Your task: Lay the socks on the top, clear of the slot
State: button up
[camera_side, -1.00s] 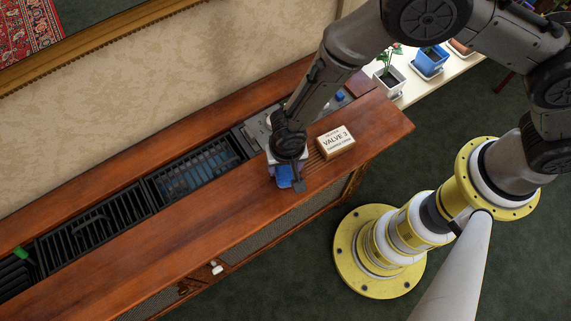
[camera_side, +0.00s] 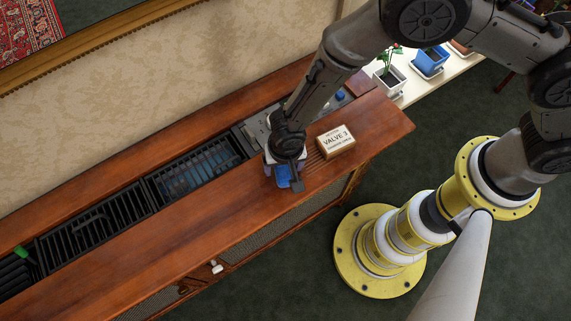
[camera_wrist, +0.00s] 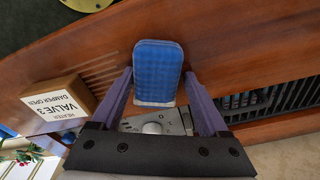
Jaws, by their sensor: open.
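The folded blue socks (camera_side: 283,177) lie on the front strip of the wooden top (camera_side: 215,228), apart from the dark slatted slot (camera_side: 195,172) behind them. In the wrist view the socks (camera_wrist: 158,70) show whole as a flat blue pad with a pale edge. My gripper (camera_side: 286,172) is low over them and open. In the wrist view its two purple fingers (camera_wrist: 158,82) stand on either side of the socks, with a narrow gap at each side. The slot's grille (camera_wrist: 260,100) shows at the right there.
A box marked VALVE 3 (camera_side: 335,141) stands just right of my gripper, beside grooves in the wood. A metal control panel (camera_side: 258,130) is behind the gripper. Potted plants (camera_side: 390,77) stand at the back right. The top left of the socks is clear.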

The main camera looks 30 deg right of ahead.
aim_at(287, 172)
notch_tip(287, 172, up, 12)
jog(key=s, duration=0.1)
jog(key=shift+s, duration=0.3)
jog(key=shift+r, duration=0.15)
jog(key=w+d+r+n+t+y, duration=0.1)
jog(key=w+d+r+n+t, duration=0.1)
jog(key=d+r, duration=1.5)
jog(key=s+d+r+n+t, duration=0.1)
jog(key=s+d+r, duration=0.2)
jog(key=s+d, duration=0.4)
jog(key=s+d+r+n+t, duration=0.1)
jog(key=s+d+r, duration=0.2)
jog(key=s+d, duration=0.4)
jog(key=shift+r+n+h, duration=0.3)
jog(key=shift+r, duration=0.05)
